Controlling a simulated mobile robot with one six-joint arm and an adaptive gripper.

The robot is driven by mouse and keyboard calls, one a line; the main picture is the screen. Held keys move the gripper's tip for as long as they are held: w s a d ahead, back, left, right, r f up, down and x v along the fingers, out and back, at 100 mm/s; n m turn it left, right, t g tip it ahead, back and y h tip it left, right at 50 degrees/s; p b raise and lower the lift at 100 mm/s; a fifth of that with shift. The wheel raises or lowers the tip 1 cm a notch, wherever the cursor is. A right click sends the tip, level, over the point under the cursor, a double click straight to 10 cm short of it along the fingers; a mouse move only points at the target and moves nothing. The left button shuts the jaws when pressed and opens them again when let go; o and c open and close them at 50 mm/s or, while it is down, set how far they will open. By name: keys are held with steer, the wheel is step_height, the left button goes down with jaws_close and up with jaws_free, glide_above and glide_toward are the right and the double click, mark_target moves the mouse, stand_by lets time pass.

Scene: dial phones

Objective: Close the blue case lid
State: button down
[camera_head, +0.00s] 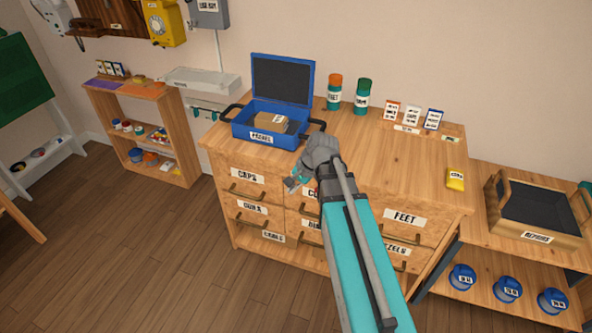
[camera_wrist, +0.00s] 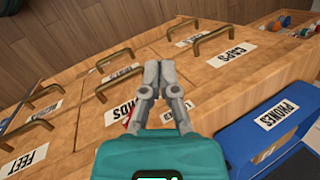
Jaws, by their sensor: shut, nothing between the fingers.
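The blue case (camera_head: 270,130) sits on the left part of the wooden dresser top, with its lid (camera_head: 283,80) standing open and upright at the back. A small brown box (camera_head: 269,120) lies inside, and a label on the front reads as PHONES. In the wrist view, part of the blue case (camera_wrist: 235,152) shows at the lower right; its lid is not clearly seen there. My gripper (camera_head: 293,183) is in front of the dresser drawers, to the lower right of the case and apart from it. In the wrist view my gripper (camera_wrist: 152,65) is shut and empty.
The dresser (camera_head: 400,160) has several labelled drawers with protruding handles (camera_wrist: 212,36). An orange-topped jar (camera_head: 334,92) and a green-topped jar (camera_head: 362,97) stand right of the lid. The dresser top's middle is clear.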

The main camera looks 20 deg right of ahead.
steer(key=s+a+f+n+g+h, duration=0.1)
steer(key=s+n+h, duration=0.4)
steer(key=s+n, duration=0.4)
steer(key=shift+f+n+g, duration=0.3)
steer(key=shift+f+n, duration=0.1)
steer(key=shift+d, duration=0.1)
